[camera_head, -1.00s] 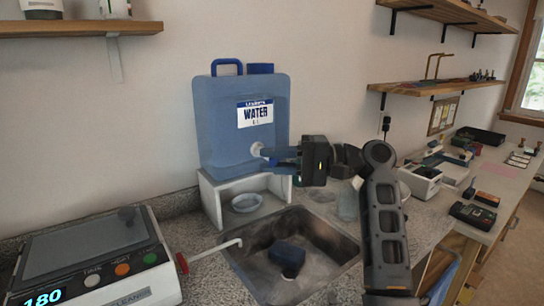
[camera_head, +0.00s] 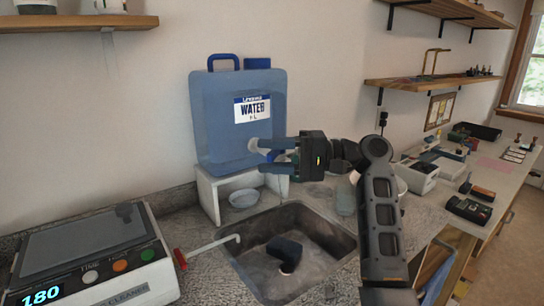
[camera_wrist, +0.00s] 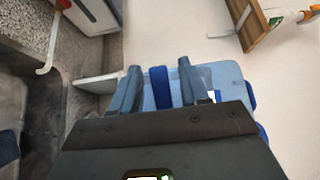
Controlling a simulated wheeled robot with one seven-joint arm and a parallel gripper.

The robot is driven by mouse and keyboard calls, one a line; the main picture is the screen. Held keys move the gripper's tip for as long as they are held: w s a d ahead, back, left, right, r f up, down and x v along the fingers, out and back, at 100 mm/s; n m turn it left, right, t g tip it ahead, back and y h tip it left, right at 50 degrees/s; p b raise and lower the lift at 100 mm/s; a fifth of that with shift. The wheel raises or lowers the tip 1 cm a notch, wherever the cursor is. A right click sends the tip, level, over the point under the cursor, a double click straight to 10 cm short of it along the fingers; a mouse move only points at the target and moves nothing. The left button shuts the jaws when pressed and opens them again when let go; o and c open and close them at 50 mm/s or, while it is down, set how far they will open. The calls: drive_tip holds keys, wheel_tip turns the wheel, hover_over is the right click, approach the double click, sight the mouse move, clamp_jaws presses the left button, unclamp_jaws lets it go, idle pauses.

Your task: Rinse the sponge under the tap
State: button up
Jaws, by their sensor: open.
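The dark blue sponge (camera_head: 285,250) lies on the floor of the steel sink (camera_head: 240,262). The blue water container (camera_head: 220,120) stands on a white stand behind the sink, with a white tap (camera_head: 254,146) low on its front. My gripper (camera_head: 266,156) is open and empty at the tap, its fingers pointing left, one above the other in the head view. In the wrist view the fingers (camera_wrist: 158,85) spread either side of a darker blue strip, with the container behind. I cannot tell whether they touch the tap or whether water runs. The gripper is well above the sponge.
A white bowl (camera_head: 244,198) sits under the container. A clear cup (camera_head: 346,199) stands right of the sink. Other equipment crowds the right bench.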

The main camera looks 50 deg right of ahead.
drive_tip(key=b+v, duration=0.1)
drive_tip(key=v, duration=0.6)
drive_tip(key=shift+s+d, duration=0.25)
drive_tip(key=shift+s, duration=0.05)
idle(1.0)
